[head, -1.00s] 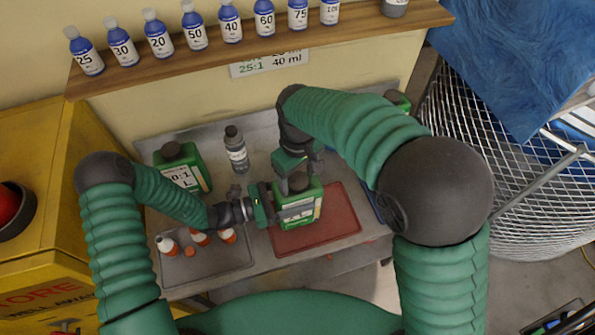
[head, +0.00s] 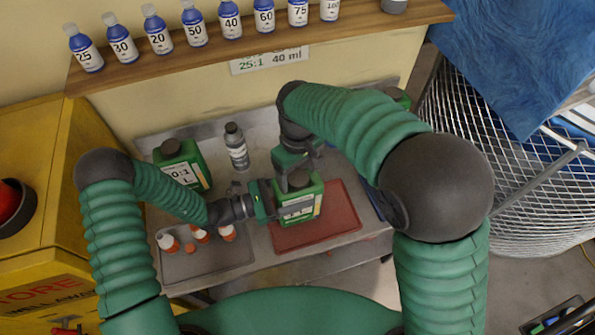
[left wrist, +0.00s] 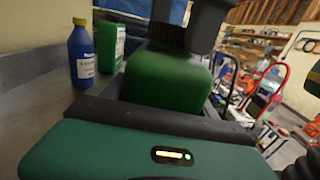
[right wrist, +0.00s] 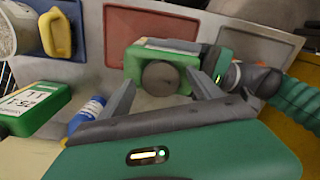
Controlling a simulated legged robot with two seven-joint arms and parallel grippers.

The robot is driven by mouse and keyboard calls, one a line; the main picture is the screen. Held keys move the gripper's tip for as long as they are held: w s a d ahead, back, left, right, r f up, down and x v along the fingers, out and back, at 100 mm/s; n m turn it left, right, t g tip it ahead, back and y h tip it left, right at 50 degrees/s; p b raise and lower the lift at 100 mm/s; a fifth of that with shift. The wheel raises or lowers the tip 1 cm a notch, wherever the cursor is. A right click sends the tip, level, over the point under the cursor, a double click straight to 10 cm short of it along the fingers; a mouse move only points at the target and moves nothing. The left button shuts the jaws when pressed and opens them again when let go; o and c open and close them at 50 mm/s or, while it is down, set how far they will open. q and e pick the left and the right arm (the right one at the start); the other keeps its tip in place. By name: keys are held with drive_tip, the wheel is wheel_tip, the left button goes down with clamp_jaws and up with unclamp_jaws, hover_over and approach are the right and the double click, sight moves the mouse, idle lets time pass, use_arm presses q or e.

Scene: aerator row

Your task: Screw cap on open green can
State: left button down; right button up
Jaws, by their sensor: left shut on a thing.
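The green can (head: 299,207) stands upright by the red mat (head: 340,215) in the head view. My left gripper (head: 272,200) is shut on it from the left. A dark round cap (right wrist: 160,77) sits over the can's mouth in the right wrist view; I cannot tell how tight it is. My right gripper (right wrist: 162,88) is above the can, its fingers apart on either side of the cap with small gaps. The left wrist view shows the can's green side (left wrist: 160,80) close up and the right gripper's dark fingers above it.
Another green can (head: 181,168) and a grey bottle (head: 236,147) stand at the back of the bench. Small orange-and-white bottles (head: 198,233) stand on a grey tray (head: 222,262). A shelf (head: 240,55) of blue bottles runs above. A wire basket (head: 490,180) is at the right.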

wheel_tip(320, 180, up, 12)
idle(0.6)
drive_tip(key=shift+w, duration=0.1)
use_arm(q)
drive_tip(key=shift+c, duration=0.8)
unclamp_jaws()
use_arm(e)
drive_tip(key=shift+a, duration=0.1)
use_arm(q)
drive_tip(key=shift+a, duration=0.1)
use_arm(e)
drive_tip(key=shift+f, duration=0.1)
